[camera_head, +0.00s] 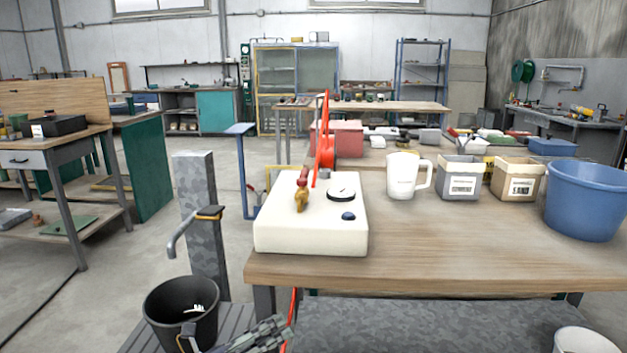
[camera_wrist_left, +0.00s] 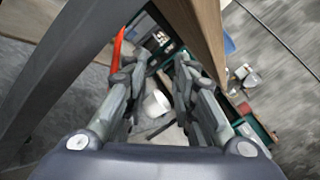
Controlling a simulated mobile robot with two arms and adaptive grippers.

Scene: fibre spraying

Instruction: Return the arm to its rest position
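My left gripper (camera_head: 278,328) shows at the bottom of the head view, low in front of the workbench (camera_head: 450,240) and just right of the black bucket (camera_head: 170,305). In the left wrist view my left gripper (camera_wrist_left: 160,70) has its two fingers apart with nothing held between them. A white container (camera_wrist_left: 157,103) shows beyond the fingers, apart from them. My right gripper is in neither view.
A white box with a gauge (camera_head: 310,220) sits at the bench's left end. A red hose (camera_head: 292,310) hangs close to my left gripper. A tap post (camera_head: 203,220) stands behind the bucket. A white mug (camera_head: 402,177) and blue tub (camera_head: 585,203) stand on the bench.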

